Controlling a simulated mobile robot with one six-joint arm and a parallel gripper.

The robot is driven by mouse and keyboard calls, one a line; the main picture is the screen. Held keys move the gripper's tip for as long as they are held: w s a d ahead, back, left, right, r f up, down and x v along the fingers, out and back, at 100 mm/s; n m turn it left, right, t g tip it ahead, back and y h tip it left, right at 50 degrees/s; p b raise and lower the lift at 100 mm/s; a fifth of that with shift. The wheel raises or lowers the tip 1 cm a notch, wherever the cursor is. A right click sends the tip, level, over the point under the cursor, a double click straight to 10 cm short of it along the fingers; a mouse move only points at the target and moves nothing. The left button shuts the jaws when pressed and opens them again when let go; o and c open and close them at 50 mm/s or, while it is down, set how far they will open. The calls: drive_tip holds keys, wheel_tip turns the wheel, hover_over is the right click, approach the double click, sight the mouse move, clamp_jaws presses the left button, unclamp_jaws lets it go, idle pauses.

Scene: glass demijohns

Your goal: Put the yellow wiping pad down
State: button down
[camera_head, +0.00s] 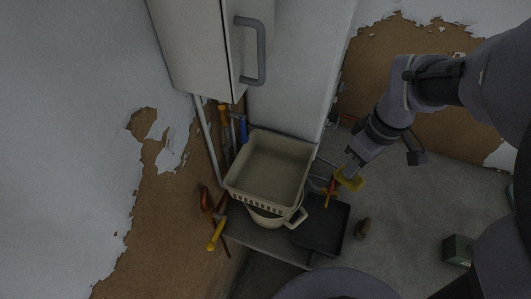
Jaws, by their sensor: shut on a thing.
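The yellow wiping pad (350,180) is at the end of my arm, right of centre in the head view. My gripper (349,172) is shut on it and points down and to the left. The pad is close to the upper right corner of a dark tray, beside an orange-red tool. I cannot tell whether the pad touches the surface below it. My fingers are small and dim in this view.
A beige basin (232,187) sits on a pale pot (267,218), left of the dark tray (322,228). The orange-red tool (330,190) lies at the tray's top edge. A brown object (362,229) and a green box (458,250) stand to the right. Grey surface between is clear.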

drive_tip(key=shift+w+a+f, duration=0.1)
drive_tip(key=shift+w+a, duration=0.1)
drive_tip(key=shift+a, duration=0.1)
drive_tip(key=w+a+p, duration=0.1)
drive_tip(key=w+a, duration=0.2)
drive_tip(key=a, duration=0.6)
drive_tip(key=w+a+p, duration=0.1)
drive_tip(key=w+a, duration=0.2)
drive_tip(key=a, duration=0.6)
wheel_tip(320, 180, down, 11)
drive_tip(key=shift+d+b, duration=0.15)
drive_tip(key=shift+b, duration=0.65)
drive_tip(key=shift+w+a+f, duration=0.2)
drive_tip(key=shift+f, duration=0.05)
drive_tip(key=c, duration=1.2)
unclamp_jaws()
